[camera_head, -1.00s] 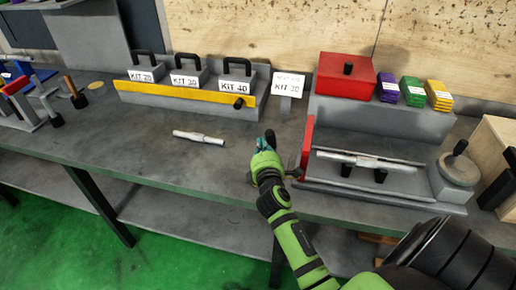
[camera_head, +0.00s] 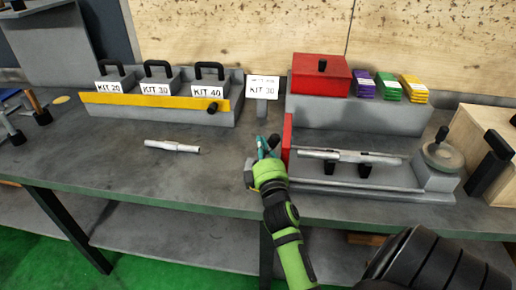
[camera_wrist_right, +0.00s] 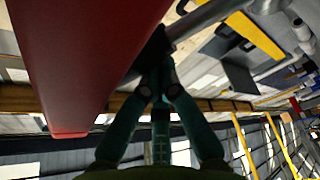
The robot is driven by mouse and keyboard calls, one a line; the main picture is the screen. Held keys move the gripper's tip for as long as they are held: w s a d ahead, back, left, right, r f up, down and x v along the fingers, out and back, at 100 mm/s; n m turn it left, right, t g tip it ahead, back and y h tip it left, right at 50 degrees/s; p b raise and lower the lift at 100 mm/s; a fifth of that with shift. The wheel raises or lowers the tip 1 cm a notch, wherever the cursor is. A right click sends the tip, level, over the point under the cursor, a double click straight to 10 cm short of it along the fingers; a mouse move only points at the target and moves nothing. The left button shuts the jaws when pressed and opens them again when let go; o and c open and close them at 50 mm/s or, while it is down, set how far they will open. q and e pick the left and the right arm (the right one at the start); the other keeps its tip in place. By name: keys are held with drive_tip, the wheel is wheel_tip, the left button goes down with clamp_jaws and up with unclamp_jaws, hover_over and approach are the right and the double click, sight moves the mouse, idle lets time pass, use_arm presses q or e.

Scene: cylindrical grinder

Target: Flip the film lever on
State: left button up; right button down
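The grinder stands at the right of the bench, with a red upright panel (camera_head: 287,136) at its left end; the panel fills the left of the wrist view (camera_wrist_right: 85,55). A small dark lever-like piece (camera_head: 274,141) shows beside the panel, and a dark end on a grey rod (camera_wrist_right: 156,44) shows in the wrist view. I cannot tell for certain that this is the film lever. My right gripper (camera_head: 264,147) is left of the panel, its teal fingers drawn together (camera_wrist_right: 159,75) at the dark end. Whether they grip it or only touch it is hidden. My left gripper is out of view.
A metal shaft (camera_head: 350,156) lies across the grinder's supports; another (camera_head: 172,146) lies on the bench. The kit rack (camera_head: 150,101), a KIT 30 sign (camera_head: 262,88) and a red box (camera_head: 320,75) stand behind. A round wheel (camera_head: 443,155) is at the grinder's right end.

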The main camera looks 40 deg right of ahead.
drive_tip(key=shift+s+d+f, duration=0.15)
drive_tip(key=shift+d+f, duration=0.05)
idle(0.4)
drive_tip(key=shift+r, duration=0.2)
wheel_tip(320, 180, up, 10)
drive_tip(key=shift+a, duration=0.15)
idle(0.6)
